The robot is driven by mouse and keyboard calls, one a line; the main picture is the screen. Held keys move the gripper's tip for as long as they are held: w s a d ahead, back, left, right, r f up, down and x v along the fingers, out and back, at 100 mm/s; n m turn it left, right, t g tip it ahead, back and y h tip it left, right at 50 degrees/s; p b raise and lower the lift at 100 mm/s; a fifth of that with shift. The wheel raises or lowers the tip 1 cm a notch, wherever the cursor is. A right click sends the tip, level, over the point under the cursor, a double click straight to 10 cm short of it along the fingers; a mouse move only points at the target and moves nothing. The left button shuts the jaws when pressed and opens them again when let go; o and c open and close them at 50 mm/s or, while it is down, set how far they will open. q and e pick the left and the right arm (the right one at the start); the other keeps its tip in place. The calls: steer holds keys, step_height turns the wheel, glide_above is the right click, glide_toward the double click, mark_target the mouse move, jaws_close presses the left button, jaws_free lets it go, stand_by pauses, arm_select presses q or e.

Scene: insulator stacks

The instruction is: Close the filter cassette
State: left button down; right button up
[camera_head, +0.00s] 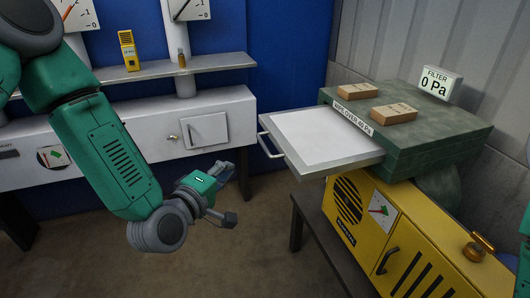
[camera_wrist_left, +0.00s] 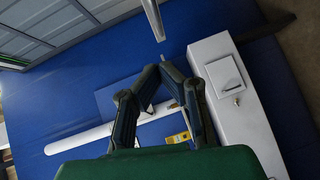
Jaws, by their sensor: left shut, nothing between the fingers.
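The filter cassette (camera_head: 322,137) is a flat tray with a white filter sheet. It sticks out to the left from the grey-green housing (camera_head: 425,150), drawn well open, with a bar handle (camera_head: 268,146) on its front end. My right gripper is out of view.
Two brown boxes (camera_head: 357,91) (camera_head: 393,113) lie on the housing beside a "FILTER 0 Pa" display (camera_head: 436,82). A yellow machine (camera_head: 385,225) stands below. A white cabinet (camera_head: 140,125) with a shelf is at the back left. Floor is open below the cassette's left end.

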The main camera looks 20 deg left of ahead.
arm_select(q)
steer(key=w+d+f+p, duration=0.1)
steer(key=w+d, duration=0.3)
steer(key=w, duration=0.6)
steer(key=shift+w+d+f, duration=0.15)
steer(key=shift+d+f, duration=0.25)
steer(key=shift+f, duration=0.2)
